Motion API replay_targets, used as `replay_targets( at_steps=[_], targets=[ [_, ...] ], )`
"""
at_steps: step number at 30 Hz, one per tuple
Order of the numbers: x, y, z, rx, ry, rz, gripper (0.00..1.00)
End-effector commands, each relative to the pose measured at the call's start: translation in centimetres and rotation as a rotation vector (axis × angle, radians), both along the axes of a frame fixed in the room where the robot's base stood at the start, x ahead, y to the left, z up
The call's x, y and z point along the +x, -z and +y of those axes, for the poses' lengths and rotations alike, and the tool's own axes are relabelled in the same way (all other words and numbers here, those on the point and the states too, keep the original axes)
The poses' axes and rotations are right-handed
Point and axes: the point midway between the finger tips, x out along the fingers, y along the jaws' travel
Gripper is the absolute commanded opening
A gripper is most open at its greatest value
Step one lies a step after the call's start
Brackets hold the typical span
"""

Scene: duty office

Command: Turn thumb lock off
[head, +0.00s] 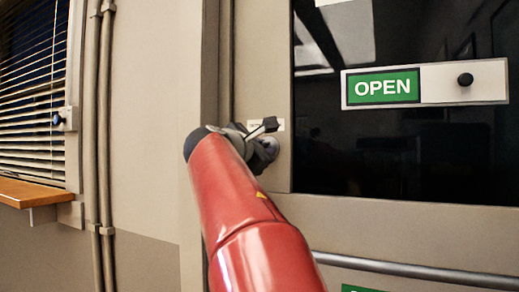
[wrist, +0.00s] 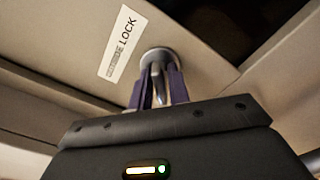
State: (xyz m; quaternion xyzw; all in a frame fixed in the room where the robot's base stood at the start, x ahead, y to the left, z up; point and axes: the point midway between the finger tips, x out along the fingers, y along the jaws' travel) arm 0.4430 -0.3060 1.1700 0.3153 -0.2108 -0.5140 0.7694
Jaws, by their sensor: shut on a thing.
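The thumb lock sits on the door's left frame strip. In the wrist view the thumb lock (wrist: 158,58) is a round silver base with a turn piece between my fingers. My gripper (wrist: 158,85) is shut on the turn piece, one dark finger on each side. In the head view my gripper (head: 258,135) is at the lock, and my red arm hides part of the door frame below. A white label reading "LOCK" (wrist: 122,43) is beside the lock; its smaller word is unclear.
The door has a dark glass pane (head: 400,150) with a green "OPEN" slide sign (head: 425,85) and a horizontal bar (head: 420,270) below. Vertical pipes (head: 98,130), a blind (head: 35,90) and a wooden sill (head: 35,192) are at left.

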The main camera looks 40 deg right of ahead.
Motion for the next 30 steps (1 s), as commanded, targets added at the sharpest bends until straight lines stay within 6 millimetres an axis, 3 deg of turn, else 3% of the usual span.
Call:
replay_targets(
  at_steps=[6,19,30],
  targets=[
    [0.00,0.09,-0.03,-0.101,0.001,0.249,0.00],
    [0.00,0.11,-0.03,-0.140,0.001,0.344,0.00],
    [0.02,0.12,-0.03,-0.310,0.000,0.755,0.00]
  ],
)
